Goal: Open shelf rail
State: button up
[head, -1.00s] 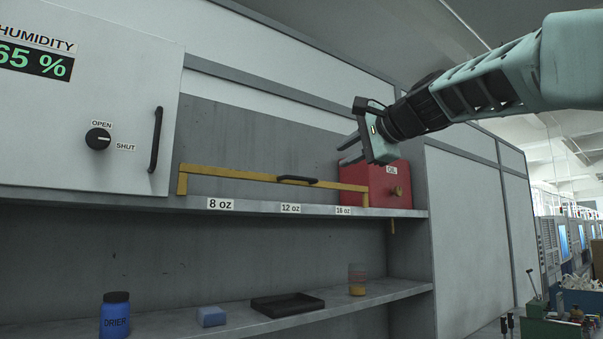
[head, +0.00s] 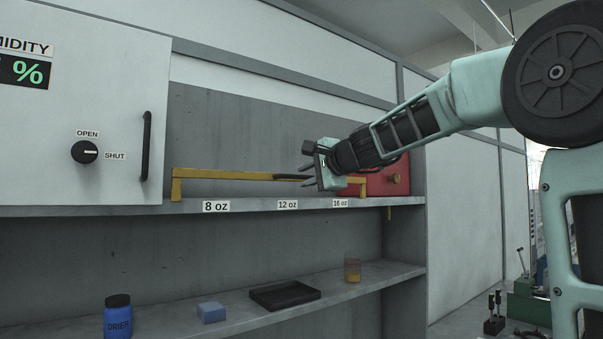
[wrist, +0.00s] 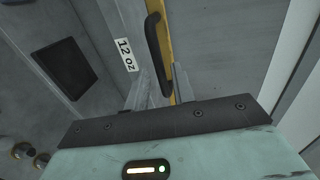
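The yellow shelf rail (head: 225,174) runs across the front of the upper shelf, above the 8 oz, 12 oz and 16 oz labels. Its black handle (head: 287,178) sits near the rail's middle, partly hidden by my gripper in the head view. My gripper (head: 306,174) is at the handle's right end with its fingers apart. In the wrist view the handle (wrist: 155,45) reaches down between the two open fingers (wrist: 161,86). I cannot tell whether either finger touches it.
A red oil box (head: 388,181) stands at the shelf's right end, behind my gripper. A white cabinet door (head: 80,120) with a dial (head: 85,152) turned toward SHUT is at left. The lower shelf holds a blue drier bottle (head: 118,318), a blue block (head: 211,312), a black tray (head: 262,305) and an amber jar (head: 352,270).

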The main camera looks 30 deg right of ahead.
jog(key=shift+x, duration=1.4)
grip_shut()
jog(key=shift+f, duration=0.1)
jog(key=shift+d+f+b, duration=0.1)
jog(key=shift+b, duration=1.15)
